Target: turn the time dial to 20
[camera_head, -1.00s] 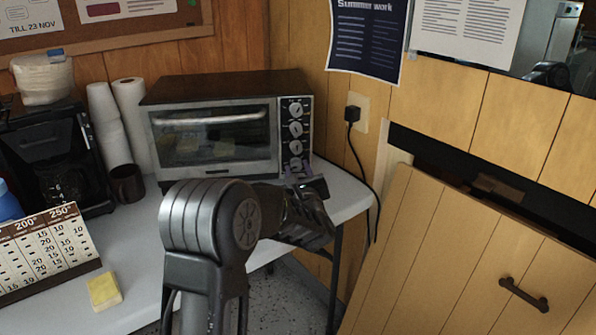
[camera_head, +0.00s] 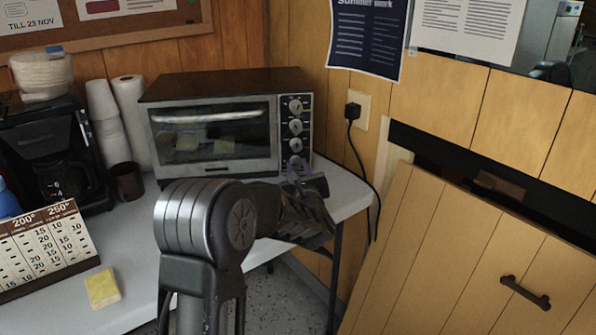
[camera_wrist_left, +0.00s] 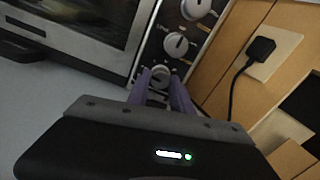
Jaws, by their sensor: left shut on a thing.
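The toaster oven (camera_head: 210,168) stands on the white table with a column of round silver dials on its right panel. My left gripper (camera_head: 297,167) reaches up to the lowest dial from the front. In the left wrist view its two purple fingers (camera_wrist_left: 160,80) are shut on that lowest dial (camera_wrist_left: 160,71), one on each side. The fingers hide much of the dial and its scale, so I cannot read its setting or label. The middle dial (camera_wrist_left: 177,44) and an upper dial (camera_wrist_left: 195,8) are free above it. My right gripper is not in view.
A coffee maker (camera_head: 50,160), brown mug (camera_head: 127,181), stacked cups (camera_head: 107,125) and paper roll (camera_head: 132,120) stand left of the oven. A plugged cord (camera_head: 366,170) hangs at the right.

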